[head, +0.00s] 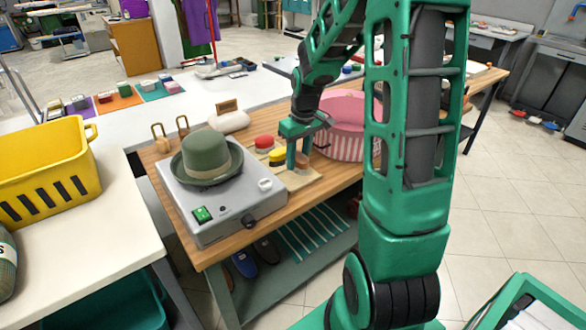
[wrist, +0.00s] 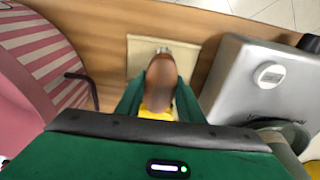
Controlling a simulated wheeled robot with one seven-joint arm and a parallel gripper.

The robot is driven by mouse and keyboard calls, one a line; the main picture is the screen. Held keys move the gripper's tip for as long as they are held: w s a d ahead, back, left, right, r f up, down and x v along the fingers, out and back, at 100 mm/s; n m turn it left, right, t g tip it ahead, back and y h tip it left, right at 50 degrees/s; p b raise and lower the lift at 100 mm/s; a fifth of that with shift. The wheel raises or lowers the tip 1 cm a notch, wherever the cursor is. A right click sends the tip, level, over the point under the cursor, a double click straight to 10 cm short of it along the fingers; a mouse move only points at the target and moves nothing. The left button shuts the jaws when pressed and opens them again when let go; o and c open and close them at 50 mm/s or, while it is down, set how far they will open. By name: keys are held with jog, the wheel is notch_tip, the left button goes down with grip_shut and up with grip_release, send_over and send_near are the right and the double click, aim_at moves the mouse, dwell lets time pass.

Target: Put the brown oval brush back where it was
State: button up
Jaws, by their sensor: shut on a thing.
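The brown oval brush (wrist: 161,72) is between my gripper's (wrist: 158,95) two green fingers in the wrist view, held by them over a tan board (wrist: 136,52). In the head view, my gripper (head: 298,162) points down at the tan board (head: 296,182), and a little of the brown brush (head: 303,158) shows beside its fingers. A yellow brush (head: 278,155) and a red brush (head: 264,142) sit in a row left of it. The yellow brush (wrist: 154,111) also shows partly behind the brown one in the wrist view. I cannot tell whether the brown brush touches the board.
A grey machine (head: 222,198) with a green hat (head: 207,157) stands left of the board. A pink striped basket (head: 340,138) stands close on the right. The wooden table's (head: 308,199) front strip is clear. A yellow crate (head: 42,172) sits on the white table at left.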

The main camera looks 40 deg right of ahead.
aim_at(298, 166)
jog(key=shift+f, duration=1.6)
jog(key=o, duration=1.1)
jog(key=shift+f, duration=0.1)
